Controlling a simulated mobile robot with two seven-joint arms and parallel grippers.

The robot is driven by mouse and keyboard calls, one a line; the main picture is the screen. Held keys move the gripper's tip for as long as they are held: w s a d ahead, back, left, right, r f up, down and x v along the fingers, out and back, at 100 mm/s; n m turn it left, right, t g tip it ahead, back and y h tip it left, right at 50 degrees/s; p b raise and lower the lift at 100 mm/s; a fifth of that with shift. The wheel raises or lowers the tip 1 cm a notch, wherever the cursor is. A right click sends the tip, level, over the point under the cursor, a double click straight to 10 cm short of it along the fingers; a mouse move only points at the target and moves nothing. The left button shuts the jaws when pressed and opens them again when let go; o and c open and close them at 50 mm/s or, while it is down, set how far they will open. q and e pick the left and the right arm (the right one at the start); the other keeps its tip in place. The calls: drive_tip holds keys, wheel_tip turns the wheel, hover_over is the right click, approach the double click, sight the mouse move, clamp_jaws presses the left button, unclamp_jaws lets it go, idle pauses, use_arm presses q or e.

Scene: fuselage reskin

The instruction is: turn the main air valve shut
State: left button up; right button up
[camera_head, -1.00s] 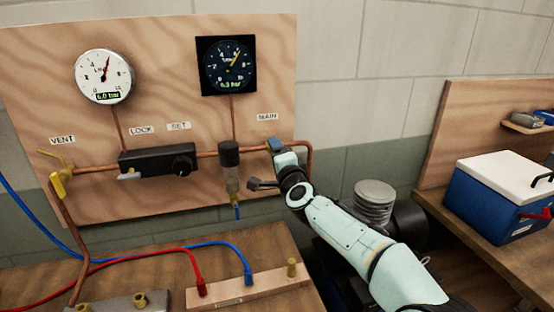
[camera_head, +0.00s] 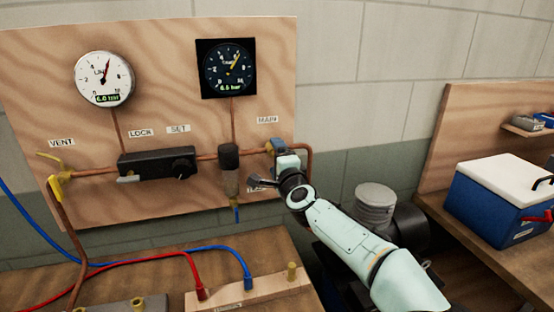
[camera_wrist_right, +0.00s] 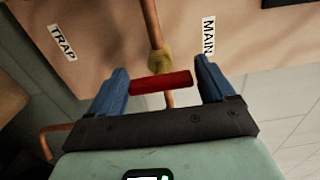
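The main air valve's red handle (camera_wrist_right: 161,83) shows in the right wrist view. It lies roughly crosswise over the copper pipe, slightly tilted, in front of a brass body (camera_wrist_right: 160,58). My right gripper (camera_wrist_right: 165,80) is open, with one blue finger at each end of the handle. I cannot tell whether the fingers touch it. In the head view my right gripper (camera_head: 279,147) is at the pipe below the MAIN label (camera_head: 267,120) and hides the valve. My left gripper is not in view.
The board holds a white gauge (camera_head: 104,78), a dark gauge (camera_head: 227,67), a black regulator (camera_head: 157,163) and a yellow vent valve (camera_head: 50,165). A trap (camera_head: 229,170) hangs close left of my right gripper. A blue cooler (camera_head: 500,200) stands on the right bench.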

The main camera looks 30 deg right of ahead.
drive_tip(key=shift+o, duration=0.2)
drive_tip(key=shift+s, duration=0.1)
drive_tip(key=shift+s, duration=0.2)
drive_tip(key=b+v, duration=0.2)
drive_tip(key=v, duration=1.1)
drive_tip(key=shift+w+a+r, duration=0.1)
drive_tip(key=shift+w, duration=0.05)
